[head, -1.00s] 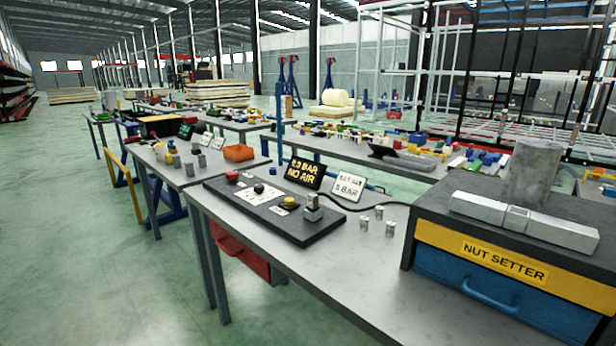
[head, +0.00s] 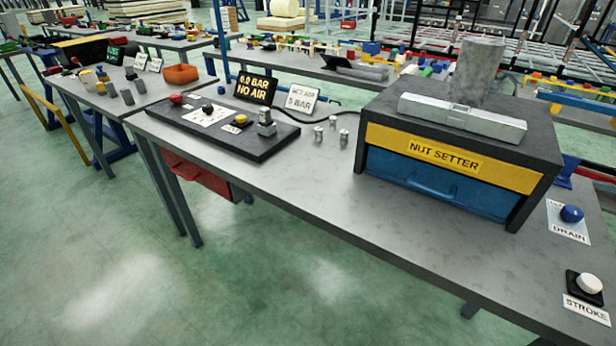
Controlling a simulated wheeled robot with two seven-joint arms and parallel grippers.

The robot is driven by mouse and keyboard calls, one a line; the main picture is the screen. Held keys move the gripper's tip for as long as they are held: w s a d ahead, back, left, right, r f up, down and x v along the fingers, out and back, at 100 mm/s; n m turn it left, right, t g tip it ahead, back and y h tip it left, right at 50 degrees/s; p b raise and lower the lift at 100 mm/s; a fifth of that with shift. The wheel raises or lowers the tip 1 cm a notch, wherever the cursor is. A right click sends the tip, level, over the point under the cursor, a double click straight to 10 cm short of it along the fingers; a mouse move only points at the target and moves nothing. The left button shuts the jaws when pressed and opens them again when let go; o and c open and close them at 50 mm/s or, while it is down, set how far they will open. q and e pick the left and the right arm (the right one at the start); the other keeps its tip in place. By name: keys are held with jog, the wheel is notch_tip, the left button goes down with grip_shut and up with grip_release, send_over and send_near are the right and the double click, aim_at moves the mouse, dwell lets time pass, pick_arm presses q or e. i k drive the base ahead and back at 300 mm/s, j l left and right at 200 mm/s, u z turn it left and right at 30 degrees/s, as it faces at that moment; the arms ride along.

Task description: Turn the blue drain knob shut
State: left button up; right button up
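The blue drain knob (head: 571,214) sits on a white label (head: 568,222) reading DRAIN, at the right end of the grey workbench (head: 330,215), right of the nut setter (head: 460,140). The picture is too small to tell which way the knob is turned. A dark display (head: 255,91) behind the black panel reads 0.0 BAR, NO AIR. Neither of my grippers shows in the head view.
A white stroke knob (head: 588,284) on a black base is nearer on the same bench, by a STROKE label (head: 586,309). Small metal cylinders (head: 332,128) stand left of the nut setter. Green floor in front is clear.

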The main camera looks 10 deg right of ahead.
aim_at(569, 213)
jog(key=l+z, duration=0.2)
jog(key=z, duration=1.8)
jog(key=i+l+u, duration=0.2)
jog(key=l, duration=0.15)
jog(key=i+l+u, duration=0.2)
jog(key=l, duration=0.15)
jog(key=k+j, duration=0.05)
jog(key=k, duration=0.05)
